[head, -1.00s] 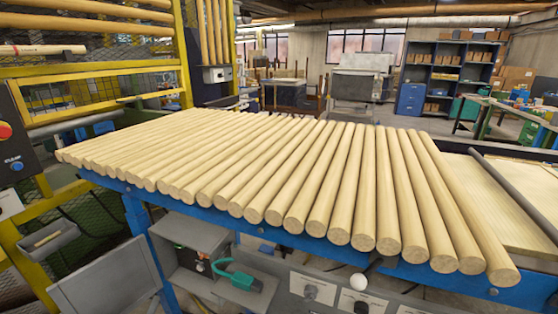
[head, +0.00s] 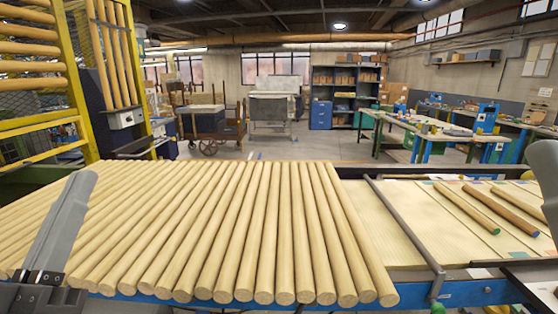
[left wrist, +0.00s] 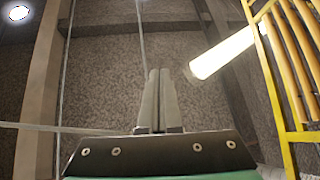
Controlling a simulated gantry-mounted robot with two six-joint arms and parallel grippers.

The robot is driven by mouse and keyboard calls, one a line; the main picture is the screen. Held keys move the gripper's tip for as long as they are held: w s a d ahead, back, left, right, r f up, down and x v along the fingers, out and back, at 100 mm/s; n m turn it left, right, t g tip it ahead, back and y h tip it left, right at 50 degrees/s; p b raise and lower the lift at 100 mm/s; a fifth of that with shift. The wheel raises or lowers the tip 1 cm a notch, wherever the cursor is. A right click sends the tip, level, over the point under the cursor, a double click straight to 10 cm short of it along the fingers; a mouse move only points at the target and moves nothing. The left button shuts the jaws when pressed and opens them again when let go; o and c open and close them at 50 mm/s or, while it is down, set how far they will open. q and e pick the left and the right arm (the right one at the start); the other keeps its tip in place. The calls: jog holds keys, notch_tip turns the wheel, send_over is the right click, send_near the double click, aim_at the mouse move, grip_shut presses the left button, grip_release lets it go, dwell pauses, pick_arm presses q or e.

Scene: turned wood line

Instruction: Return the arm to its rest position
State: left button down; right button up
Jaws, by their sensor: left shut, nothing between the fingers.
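My left gripper (head: 80,182) stands at the left edge of the head view, grey fingers pointing up, in front of the row of wooden rods. In the left wrist view its two fingers (left wrist: 158,74) lie together, with nothing between them, against the ceiling. At the right edge of the head view a grey finger-like part, which looks like my right gripper (head: 546,180), is mostly cut off by the frame. Its jaws cannot be made out.
Pale wooden rods (head: 240,230) lie side by side on a blue-framed table. A grey bar (head: 405,225) crosses the board right of them; a few loose rods (head: 495,210) lie further right. A yellow rack (head: 80,90) stands back left; a ceiling lamp (left wrist: 222,52) shows above.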

pick_arm(q)
jog(key=s+d+r+m+t+h+p, duration=0.1)
jog(key=s+d+r+m+h+p, duration=0.15)
jog(key=r, duration=0.45)
jog(key=s+d+r+m+t+h+p, duration=0.1)
jog(key=s+d+r+m+p, duration=0.1)
jog(key=s+r+p, duration=0.35)
notch_tip(320, 180, up, 33)
jog(key=w+p, duration=0.1)
jog(key=p, duration=3)
jog(key=shift+w+a, duration=0.15)
jog(key=shift+w, duration=0.2)
pick_arm(e)
notch_tip(320, 180, up, 40)
